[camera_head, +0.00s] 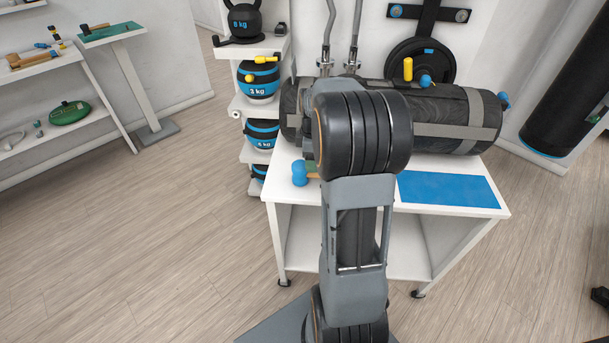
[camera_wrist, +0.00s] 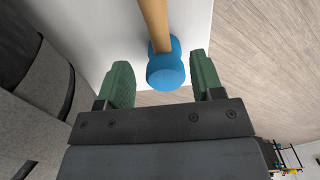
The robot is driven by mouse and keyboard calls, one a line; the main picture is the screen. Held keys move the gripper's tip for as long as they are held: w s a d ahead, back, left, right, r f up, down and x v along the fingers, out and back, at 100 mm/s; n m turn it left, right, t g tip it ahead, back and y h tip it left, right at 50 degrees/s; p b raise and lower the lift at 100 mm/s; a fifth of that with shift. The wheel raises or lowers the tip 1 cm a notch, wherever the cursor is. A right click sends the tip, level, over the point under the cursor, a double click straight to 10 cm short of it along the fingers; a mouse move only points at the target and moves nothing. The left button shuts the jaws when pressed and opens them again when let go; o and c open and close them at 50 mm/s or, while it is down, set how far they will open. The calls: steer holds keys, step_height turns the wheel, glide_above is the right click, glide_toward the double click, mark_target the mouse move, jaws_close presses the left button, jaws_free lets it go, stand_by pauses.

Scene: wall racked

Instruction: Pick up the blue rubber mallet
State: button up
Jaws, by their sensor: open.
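The blue rubber mallet has a blue head and a wooden handle. In the wrist view its blue head (camera_wrist: 166,68) lies between the two green fingers of my gripper (camera_wrist: 160,80), and its handle runs up and away from the gripper. The fingers are open, with a gap on each side of the head. In the head view the mallet's blue head (camera_head: 299,172) shows at the left end of the white table, beside my arm. My arm hides most of the handle and my gripper there.
A large dark bag (camera_head: 455,118) lies along the back of the white table (camera_head: 440,206), close to my gripper. A blue mat (camera_head: 448,188) lies at the table's right. A rack with several balls (camera_head: 259,80) stands at the left. Floor (camera_head: 170,230) is clear at left.

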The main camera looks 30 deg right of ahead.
mark_target(300, 176)
steer(key=shift+d+f, duration=0.1)
steer(key=shift+f, duration=3)
jaws_close()
